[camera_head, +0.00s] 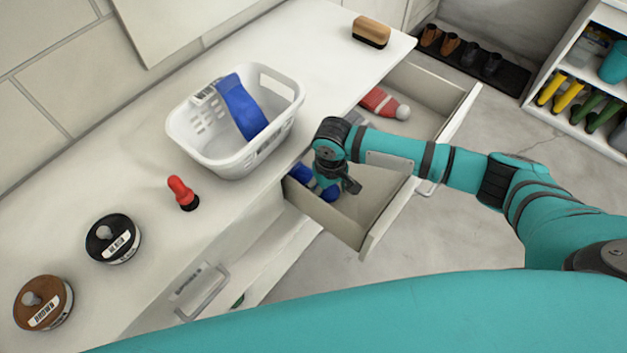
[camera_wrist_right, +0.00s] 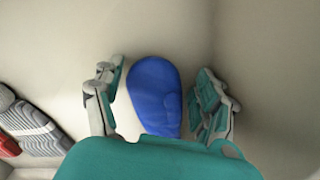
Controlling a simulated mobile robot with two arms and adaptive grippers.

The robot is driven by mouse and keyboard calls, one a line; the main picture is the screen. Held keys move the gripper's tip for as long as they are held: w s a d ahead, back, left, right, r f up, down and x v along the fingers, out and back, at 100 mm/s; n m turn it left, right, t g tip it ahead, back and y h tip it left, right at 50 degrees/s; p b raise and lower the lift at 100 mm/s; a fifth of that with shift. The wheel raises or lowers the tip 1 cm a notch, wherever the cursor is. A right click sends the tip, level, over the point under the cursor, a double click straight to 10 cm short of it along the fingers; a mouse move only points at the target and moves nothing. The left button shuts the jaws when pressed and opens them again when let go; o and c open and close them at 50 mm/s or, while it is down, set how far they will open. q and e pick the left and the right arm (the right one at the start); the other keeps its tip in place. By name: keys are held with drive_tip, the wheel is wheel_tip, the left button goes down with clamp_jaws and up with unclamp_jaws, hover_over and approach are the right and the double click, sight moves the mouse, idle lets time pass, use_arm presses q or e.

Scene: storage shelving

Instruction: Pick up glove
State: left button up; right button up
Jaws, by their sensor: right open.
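A blue glove (camera_head: 331,193) lies in the nearer open drawer, partly hidden by my right gripper (camera_head: 345,187). In the right wrist view, a rounded blue part of it (camera_wrist_right: 155,96) shows between the two fingers of my right gripper (camera_wrist_right: 160,92). The fingers are open on either side of it, with a gap visible on both sides. More blue (camera_head: 300,172) shows in the drawer left of the wrist. My left gripper is not in view.
The nearer drawer's front wall (camera_head: 385,222) stands close to my gripper. A red-handled brush (camera_head: 181,191), round tins (camera_head: 113,238) and a wooden brush (camera_head: 371,32) stand on the counter.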

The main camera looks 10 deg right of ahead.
drive_tip(key=c, duration=0.9)
drive_tip(key=shift+c, duration=0.2)
